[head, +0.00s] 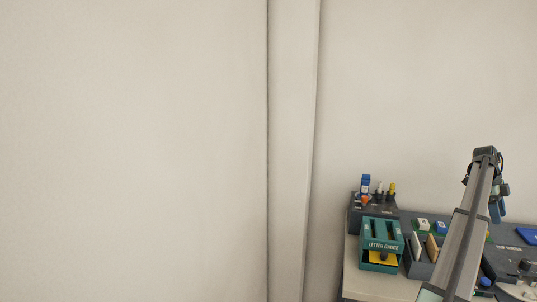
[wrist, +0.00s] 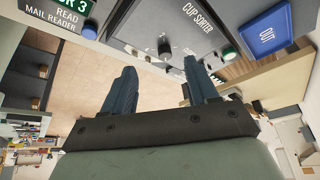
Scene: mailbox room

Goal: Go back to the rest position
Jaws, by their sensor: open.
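My gripper (wrist: 158,88) is open in the wrist view, its two blue-grey fingers apart with nothing between them. In the head view my arm reaches up at the right, and the gripper (head: 497,208) hangs at its far end, small and partly hidden by the arm. It is above the right part of the work table, clear of the things below as far as I can tell.
A teal letter gauge (head: 382,245) stands on the table's left end (head: 372,284), before a dark holder (head: 374,213) with coloured items. In the wrist view a cup sorter panel (wrist: 180,30) and a blue OUT tray (wrist: 267,37) lie near the fingers.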

